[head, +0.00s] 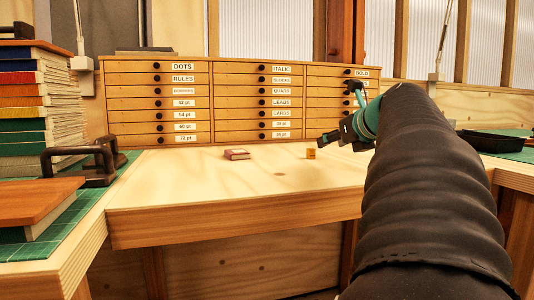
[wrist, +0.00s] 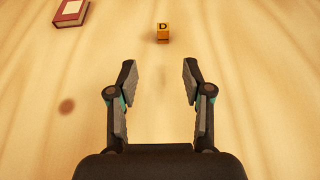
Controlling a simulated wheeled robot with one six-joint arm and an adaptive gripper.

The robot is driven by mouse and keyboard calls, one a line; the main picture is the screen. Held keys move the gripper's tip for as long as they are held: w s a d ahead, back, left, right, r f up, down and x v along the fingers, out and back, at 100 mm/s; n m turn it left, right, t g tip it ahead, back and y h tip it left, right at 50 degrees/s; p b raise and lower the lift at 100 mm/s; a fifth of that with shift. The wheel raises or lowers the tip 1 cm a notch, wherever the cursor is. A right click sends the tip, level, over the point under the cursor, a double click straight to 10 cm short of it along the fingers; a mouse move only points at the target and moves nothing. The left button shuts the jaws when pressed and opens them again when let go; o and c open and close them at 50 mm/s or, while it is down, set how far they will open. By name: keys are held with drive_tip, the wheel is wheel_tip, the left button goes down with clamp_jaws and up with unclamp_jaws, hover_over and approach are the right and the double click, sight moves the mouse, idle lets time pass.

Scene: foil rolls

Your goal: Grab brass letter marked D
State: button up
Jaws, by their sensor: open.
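The brass letter marked D (wrist: 162,33) is a small yellow-gold block with a dark D on its top. It sits on the pale wooden table top, and it also shows in the head view (head: 311,154). My gripper (wrist: 158,68) is open and empty in the wrist view, with the block ahead of its fingertips and roughly centred between them. In the head view my gripper (head: 338,140) hangs above the table, to the right of the block. The fingers do not touch the block.
A small red book (wrist: 72,11) lies left of the block, also in the head view (head: 237,154). A wooden drawer cabinet (head: 237,101) stands at the back. Book stacks (head: 35,100) are at the left and a black tray (head: 497,142) at the right. The table around the block is clear.

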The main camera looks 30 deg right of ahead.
sight(313, 150)
drive_tip(key=x, duration=0.7)
drive_tip(key=shift+w+d+f, duration=0.2)
drive_tip(key=shift+b+x, duration=0.3)
drive_tip(key=shift+x, duration=2.7)
drive_tip(key=shift+d+r, duration=0.1)
drive_tip(key=shift+r, duration=0.1)
clamp_jaws()
